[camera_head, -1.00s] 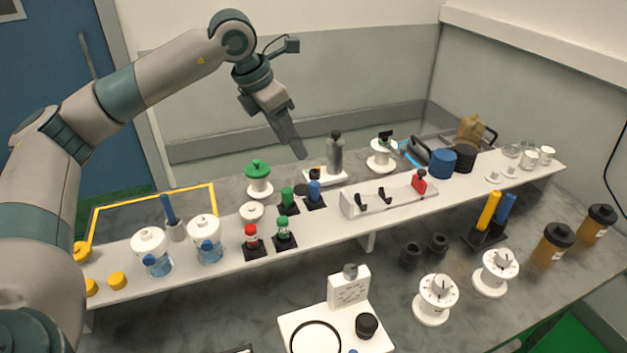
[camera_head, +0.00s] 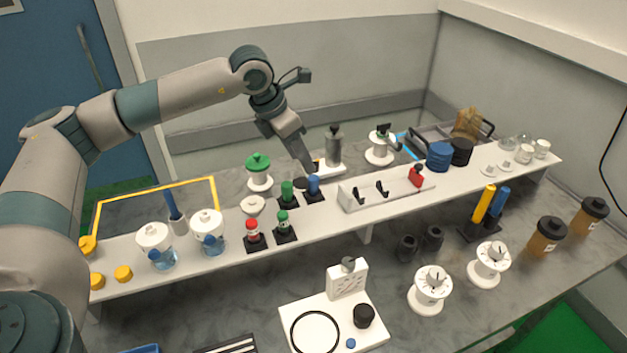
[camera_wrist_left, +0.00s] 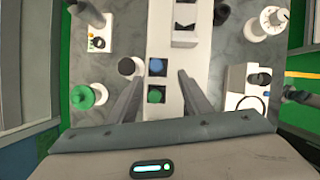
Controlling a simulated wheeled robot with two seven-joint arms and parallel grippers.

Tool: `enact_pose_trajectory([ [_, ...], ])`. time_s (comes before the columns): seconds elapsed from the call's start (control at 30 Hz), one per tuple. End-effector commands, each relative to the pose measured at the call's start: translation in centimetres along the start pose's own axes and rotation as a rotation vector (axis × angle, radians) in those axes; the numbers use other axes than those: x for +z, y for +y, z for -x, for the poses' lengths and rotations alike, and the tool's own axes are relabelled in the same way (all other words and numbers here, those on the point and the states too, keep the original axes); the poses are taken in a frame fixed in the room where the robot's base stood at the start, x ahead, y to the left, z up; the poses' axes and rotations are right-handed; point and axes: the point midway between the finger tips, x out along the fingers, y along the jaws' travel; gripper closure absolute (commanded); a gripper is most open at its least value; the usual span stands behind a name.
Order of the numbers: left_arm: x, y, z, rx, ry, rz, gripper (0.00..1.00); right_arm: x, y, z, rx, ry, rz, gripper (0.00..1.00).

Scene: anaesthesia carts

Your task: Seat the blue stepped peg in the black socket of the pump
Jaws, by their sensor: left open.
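The blue stepped peg (camera_head: 314,184) stands upright in a black square base on the white shelf, beside a green peg (camera_head: 288,192). In the left wrist view the blue peg (camera_wrist_left: 157,66) lies between the finger lines, slightly beyond the green one (camera_wrist_left: 154,96). My left gripper (camera_head: 309,167) is open and empty, pointing down above and behind the blue peg, apart from it. The pump looks like the white plate with an upright block (camera_head: 310,310) at the front. A black round socket (camera_head: 363,315) sits on its right side.
Red and green capped pegs (camera_head: 252,230) stand in front of the blue peg. A white rack (camera_head: 360,194) is to the right.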

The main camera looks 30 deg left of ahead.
Motion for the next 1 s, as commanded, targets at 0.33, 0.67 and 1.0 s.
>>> enact_pose_trajectory([
  [0.33,0.1,0.0,-4.5,-0.001,0.001,0.0,0.55,-0.2,0.0,2.1,-0.001,0.0,-0.001,0.69],
  [0.67,0.0,0.0,-4.9,0.0,0.0,0.0,0.55,-0.2,0.0,2.1,-0.001,0.001,0.0,0.69],
  [1.0,0.3,0.4,-6.1,-0.001,0.003,0.001,0.55,-0.4,0.0,3.8,-0.001,0.001,0.0,0.69],
])
